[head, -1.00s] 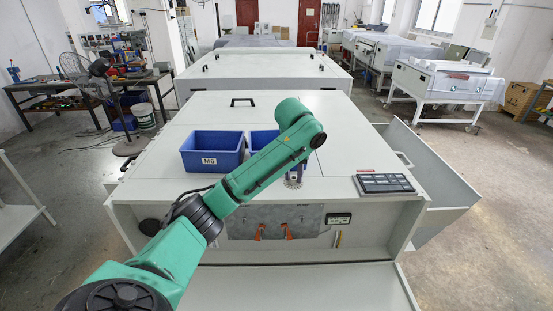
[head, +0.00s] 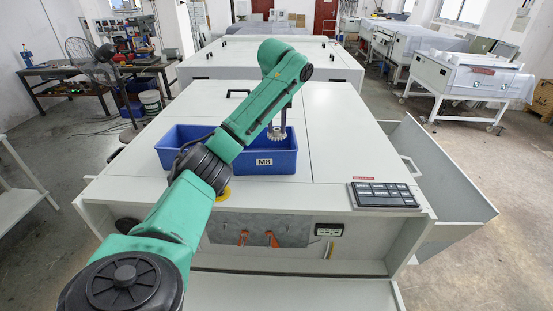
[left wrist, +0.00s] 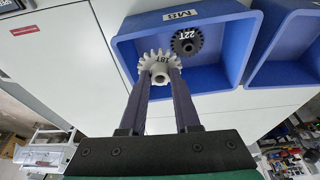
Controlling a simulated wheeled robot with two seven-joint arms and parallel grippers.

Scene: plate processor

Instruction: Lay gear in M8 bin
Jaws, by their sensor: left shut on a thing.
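My left gripper (head: 276,122) is shut on a light grey gear marked 18T (left wrist: 159,66) and holds it over the M8 bin. The fingers pinch the gear's hub in the left wrist view (left wrist: 161,84). The M8 bin (head: 286,163) is blue with a white label on its front wall and stands on the white machine top. In the left wrist view the bin (left wrist: 216,75) holds a dark gear marked 22T (left wrist: 186,43). I cannot tell how high the held gear is above the bin floor. My right gripper is not in view.
Another blue bin (head: 172,160) stands left of the M8 bin, partly hidden by my left arm. A black control panel (head: 383,195) sits at the front right of the machine top (head: 335,130). Free room lies behind and right of the bins.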

